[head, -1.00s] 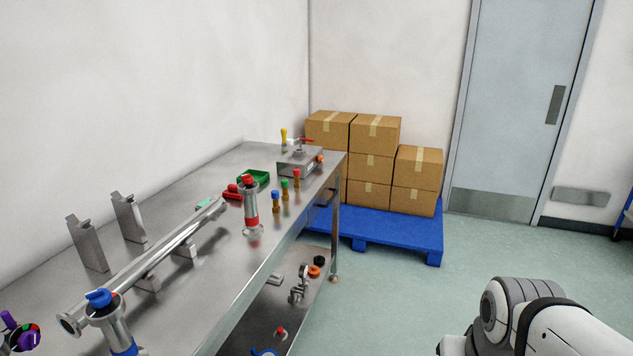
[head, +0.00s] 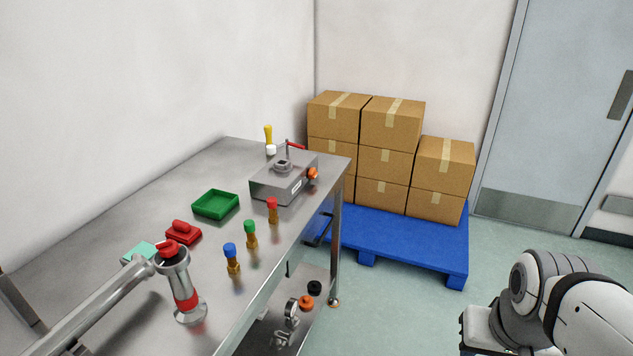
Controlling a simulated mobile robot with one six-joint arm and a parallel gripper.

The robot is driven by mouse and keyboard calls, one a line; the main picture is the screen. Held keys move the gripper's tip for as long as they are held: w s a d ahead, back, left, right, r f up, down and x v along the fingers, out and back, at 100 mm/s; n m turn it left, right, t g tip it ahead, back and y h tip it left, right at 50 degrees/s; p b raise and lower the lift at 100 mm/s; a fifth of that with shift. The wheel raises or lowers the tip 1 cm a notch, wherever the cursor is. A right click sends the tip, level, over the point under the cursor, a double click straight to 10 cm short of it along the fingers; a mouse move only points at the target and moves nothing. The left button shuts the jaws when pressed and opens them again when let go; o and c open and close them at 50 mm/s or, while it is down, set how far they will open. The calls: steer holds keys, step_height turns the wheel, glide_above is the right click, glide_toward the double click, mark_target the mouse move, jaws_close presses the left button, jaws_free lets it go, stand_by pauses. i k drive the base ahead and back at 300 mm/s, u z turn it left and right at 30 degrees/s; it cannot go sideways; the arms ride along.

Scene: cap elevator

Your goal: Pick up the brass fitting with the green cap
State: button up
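The brass fitting with the green cap (head: 250,234) stands upright on the steel table (head: 245,296). It is the middle one of three capped brass fittings near the table's right edge. The blue-capped fitting (head: 232,258) stands nearer to me, and the red-capped fitting (head: 272,210) stands farther back. White and grey links of my arm show at the lower right, off the table. My gripper's fingers cannot be made out in this view.
A steel pipe post with a red band (head: 184,288) stands close left of the fittings. A green tray (head: 216,204), a red part (head: 183,233) and a metal box (head: 282,185) are also on the table. Cartons (head: 388,125) sit on a blue pallet (head: 400,235) behind.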

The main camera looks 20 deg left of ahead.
mark_target(249, 224)
steer(key=i, duration=0.95)
steer(key=u, duration=1.65)
steer(key=i, duration=0.5)
